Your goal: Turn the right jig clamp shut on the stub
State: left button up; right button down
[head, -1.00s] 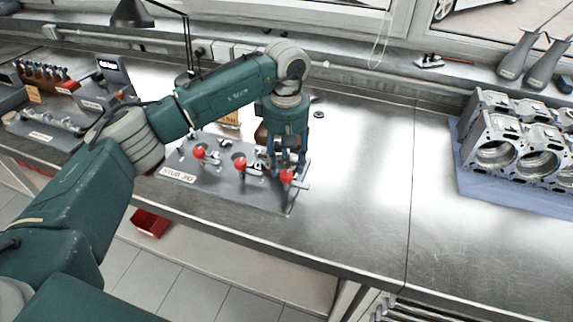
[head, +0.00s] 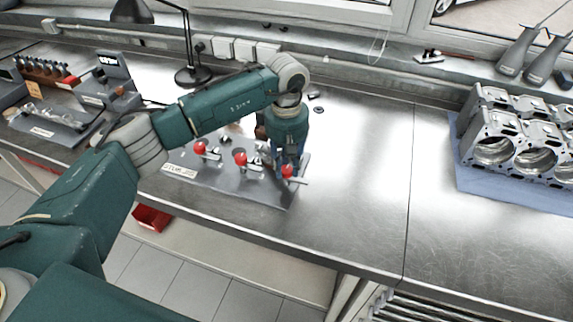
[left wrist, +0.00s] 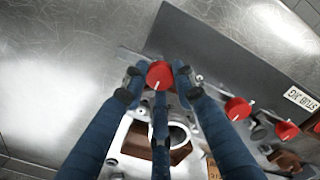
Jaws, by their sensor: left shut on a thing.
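The grey stub jig plate (head: 235,192) lies on the steel bench with three red-knobbed clamps in a row. My left gripper (head: 290,164) points down at the right clamp's red knob (head: 288,171). In the left wrist view that knob (left wrist: 159,75) sits between the fingertips of my gripper (left wrist: 160,82), which is shut on it. The middle clamp's knob (head: 240,158) and the left clamp's knob (head: 200,148) stand free. A pale metal part with a round opening (left wrist: 180,133) lies under the fingers. I cannot make out the stub or the clamp's contact with it. My right gripper is out of view.
An engine block (head: 520,140) sits on a blue mat (head: 500,187) at the right. A black lamp (head: 192,75) stands behind my arm. Another tray of parts (head: 55,125) is at the left. The bench between jig and block is clear.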

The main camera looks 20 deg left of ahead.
pick_arm(q)
jog(key=n+b, duration=0.3)
jog(key=shift+f, duration=0.15)
jog(key=n+b, duration=0.3)
jog(key=n, duration=0.2)
jog(key=shift+b, duration=0.4)
jog(key=n+b, duration=0.2)
jog(key=n, duration=0.2)
jog(key=shift+w+n, duration=0.1)
jog(key=shift+n, duration=0.3)
jog(key=shift+r+n+b, duration=0.15)
jog(key=shift+n+b, duration=0.3)
jog(key=shift+n, duration=0.8)
jog(key=shift+r+n+b, duration=0.1)
jog(key=shift+n+b, duration=0.35)
jog(key=shift+n, duration=0.8)
jog(key=o, duration=1.2)
jog(key=shift+c, duration=0.2)
